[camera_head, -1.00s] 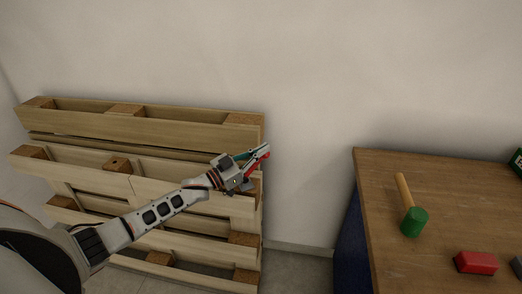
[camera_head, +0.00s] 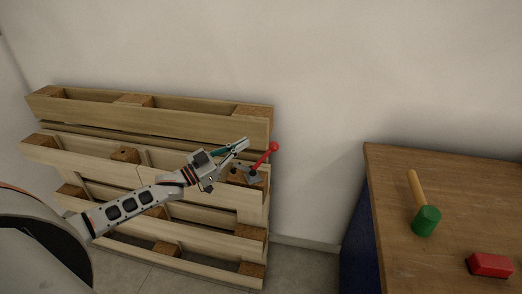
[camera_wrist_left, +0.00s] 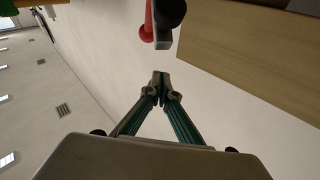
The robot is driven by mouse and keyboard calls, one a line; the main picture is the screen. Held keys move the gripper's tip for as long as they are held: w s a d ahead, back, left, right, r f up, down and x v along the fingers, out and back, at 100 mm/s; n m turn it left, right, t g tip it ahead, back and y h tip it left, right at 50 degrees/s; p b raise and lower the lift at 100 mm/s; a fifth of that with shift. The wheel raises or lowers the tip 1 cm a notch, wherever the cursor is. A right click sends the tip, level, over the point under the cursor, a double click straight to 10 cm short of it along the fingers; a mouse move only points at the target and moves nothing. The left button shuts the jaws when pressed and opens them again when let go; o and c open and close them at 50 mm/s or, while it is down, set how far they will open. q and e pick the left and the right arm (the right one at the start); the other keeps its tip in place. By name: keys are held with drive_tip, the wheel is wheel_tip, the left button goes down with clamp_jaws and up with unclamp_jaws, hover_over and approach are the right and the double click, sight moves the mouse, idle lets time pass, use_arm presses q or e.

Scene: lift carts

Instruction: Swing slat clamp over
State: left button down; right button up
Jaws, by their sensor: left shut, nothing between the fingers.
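The slat clamp (camera_head: 247,177) sits at the right end of a wooden pallet (camera_head: 150,108) that stands against the wall. Its red handle (camera_head: 266,156) slants up and right to a red ball. My left gripper (camera_head: 244,143) is shut and empty, just above and left of the handle, apart from it. In the left wrist view the closed fingertips (camera_wrist_left: 161,78) point toward the red handle (camera_wrist_left: 148,22) and a dark metal part of the clamp, with a gap between. The clamp's base is partly hard to make out. My right gripper is not in view.
A wooden workbench (camera_head: 470,175) stands at the right, with a mallet (camera_head: 426,221) with a green head and a red block (camera_head: 490,265) on it. Bare wall and a floor gap lie between pallet and bench.

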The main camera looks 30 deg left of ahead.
use_arm(q)
drive_tip(key=s+a+r+y+b, duration=0.1)
drive_tip(key=a+r+b, duration=0.2)
drive_tip(key=a+r, duration=0.15)
drive_tip(key=s+d+g+b, duration=0.4)
drive_tip(key=s, duration=0.1)
drive_tip(key=p, duration=0.4)
hover_over(264, 157)
drive_tip(key=shift+m, duration=0.4)
drive_tip(key=shift+s+f, duration=0.15)
drive_tip(key=shift+f, duration=1.2)
drive_tip(key=shift+s+f, duration=0.1)
drive_tip(key=shift+f, duration=1.25)
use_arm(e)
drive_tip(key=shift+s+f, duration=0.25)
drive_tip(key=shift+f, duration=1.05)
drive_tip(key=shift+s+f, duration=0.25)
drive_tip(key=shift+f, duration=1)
